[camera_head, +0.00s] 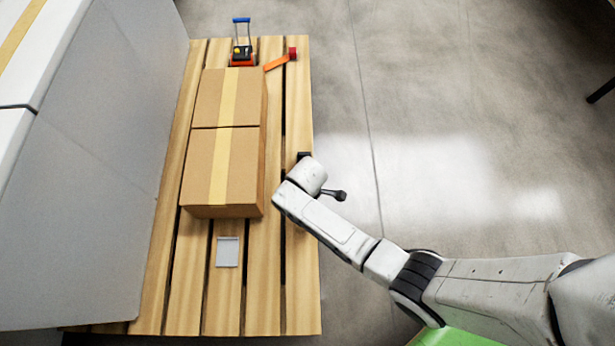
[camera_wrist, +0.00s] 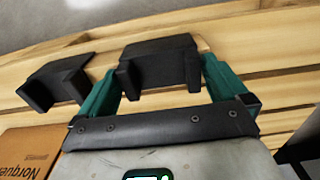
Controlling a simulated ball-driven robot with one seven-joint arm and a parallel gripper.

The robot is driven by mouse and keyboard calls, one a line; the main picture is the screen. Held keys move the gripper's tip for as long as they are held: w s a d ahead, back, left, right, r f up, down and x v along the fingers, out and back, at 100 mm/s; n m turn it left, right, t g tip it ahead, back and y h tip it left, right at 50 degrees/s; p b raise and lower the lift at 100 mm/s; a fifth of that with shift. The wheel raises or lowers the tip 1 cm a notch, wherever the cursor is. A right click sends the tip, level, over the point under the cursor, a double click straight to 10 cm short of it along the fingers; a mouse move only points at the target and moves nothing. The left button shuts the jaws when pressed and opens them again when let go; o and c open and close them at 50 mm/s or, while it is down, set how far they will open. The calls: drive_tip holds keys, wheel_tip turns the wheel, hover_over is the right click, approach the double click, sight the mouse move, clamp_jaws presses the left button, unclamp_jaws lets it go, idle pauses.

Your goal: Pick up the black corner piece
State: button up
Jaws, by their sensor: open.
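Two black corner pieces lie on the wooden slats in the wrist view. One black corner piece (camera_wrist: 160,62) sits between the tips of my gripper (camera_wrist: 160,76); the other black corner piece (camera_wrist: 54,80) lies just left of the left finger. My gripper is open, with its green fingers on either side of the nearer piece. I cannot tell whether they touch it. In the head view, a small black part (camera_head: 304,156) shows beside the end of my arm at the pallet's right edge; my fingers are hidden there.
The wooden pallet (camera_head: 187,285) carries two taped cardboard boxes (camera_head: 204,165), left of my arm. A flat grey piece (camera_head: 228,252) lies in front of them. A blue-handled tool (camera_head: 242,50) and an orange tape dispenser (camera_head: 279,61) lie at the back. A large grey block (camera_head: 105,140) stands left.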

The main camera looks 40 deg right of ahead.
drive_tip(key=shift+c, duration=0.4)
drive_tip(key=c, duration=0.6)
drive_tip(key=shift+r, duration=0.1)
